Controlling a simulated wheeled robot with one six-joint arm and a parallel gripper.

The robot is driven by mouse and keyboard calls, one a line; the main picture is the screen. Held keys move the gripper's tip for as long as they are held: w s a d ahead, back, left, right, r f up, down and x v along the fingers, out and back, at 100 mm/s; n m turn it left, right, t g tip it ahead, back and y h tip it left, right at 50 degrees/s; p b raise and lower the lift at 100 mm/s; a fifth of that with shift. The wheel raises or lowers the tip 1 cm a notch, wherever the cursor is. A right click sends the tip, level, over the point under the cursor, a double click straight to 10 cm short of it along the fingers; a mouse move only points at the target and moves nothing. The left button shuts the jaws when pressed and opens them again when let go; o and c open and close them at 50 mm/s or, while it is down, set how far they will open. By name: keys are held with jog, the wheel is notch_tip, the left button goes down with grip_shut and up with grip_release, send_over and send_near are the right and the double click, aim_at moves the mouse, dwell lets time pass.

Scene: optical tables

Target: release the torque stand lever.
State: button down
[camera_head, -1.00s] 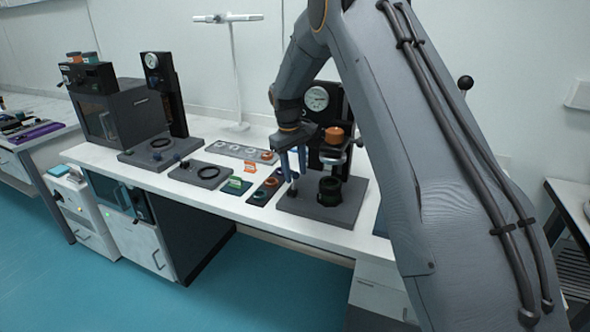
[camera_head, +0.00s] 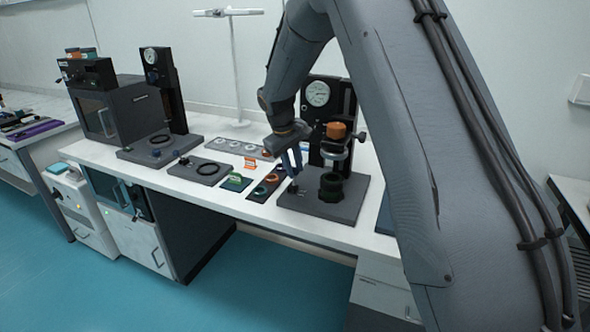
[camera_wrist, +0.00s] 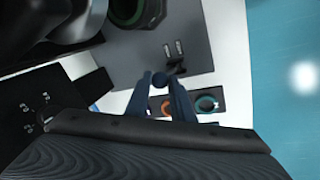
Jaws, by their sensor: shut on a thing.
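The torque stand (camera_head: 345,105) is a dark upright with a round white dial (camera_head: 317,93), an orange-topped part (camera_head: 336,131) and a dark cup (camera_head: 330,187) on a grey base (camera_head: 345,208). Its small dark lever (camera_head: 293,187) is at the base's left side, and it also shows in the wrist view (camera_wrist: 177,66). My gripper (camera_head: 293,174) points down at the lever. In the wrist view its blue-grey fingers (camera_wrist: 160,76) reach the lever and are shut on it. The exact contact is partly hidden by the fingers.
Left of the stand lie a dark tray with colored rings (camera_head: 267,185), a green-marked pad (camera_head: 236,182) and a plate with a black ring (camera_head: 200,170). A second gauge stand (camera_head: 160,85) and a dark oven-like box (camera_head: 110,110) stand farther left.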

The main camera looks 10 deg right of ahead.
jog(key=t+b, duration=0.1)
jog(key=b, duration=0.1)
jog(key=shift+s+a+f+h+b, duration=0.1)
jog(key=shift+s+a+h+b, duration=0.2)
jog(key=shift+a+h+b, duration=0.1)
jog(key=t+b, duration=0.1)
jog(key=b, duration=0.2)
jog(key=s+h+b, duration=0.1)
jog(key=b, duration=0.2)
jog(key=shift+a+f+t, duration=0.15)
jog(key=shift+a+t, duration=0.2)
jog(key=shift+t, duration=0.05)
jog(key=s+t+h+b, duration=0.1)
jog(key=b, duration=0.5)
jog(key=a+f+t+h+b, duration=0.1)
jog(key=b, duration=0.6)
jog(key=s+t+h+b, duration=0.1)
jog(key=t+b, duration=0.1)
jog(key=b, duration=0.5)
jog(key=shift+s+a+f, duration=0.15)
jog(key=shift+s+a, duration=0.15)
jog(key=shift+a, duration=0.1)
jog(key=shift+s+a+t+h+b, duration=0.15)
jog(key=shift+t+h+b, duration=0.2)
jog(key=shift+b, duration=0.6)
jog(key=shift+s+h+b, duration=0.15)
jog(key=shift+h+b, duration=0.1)
jog(key=shift+b, duration=0.85)
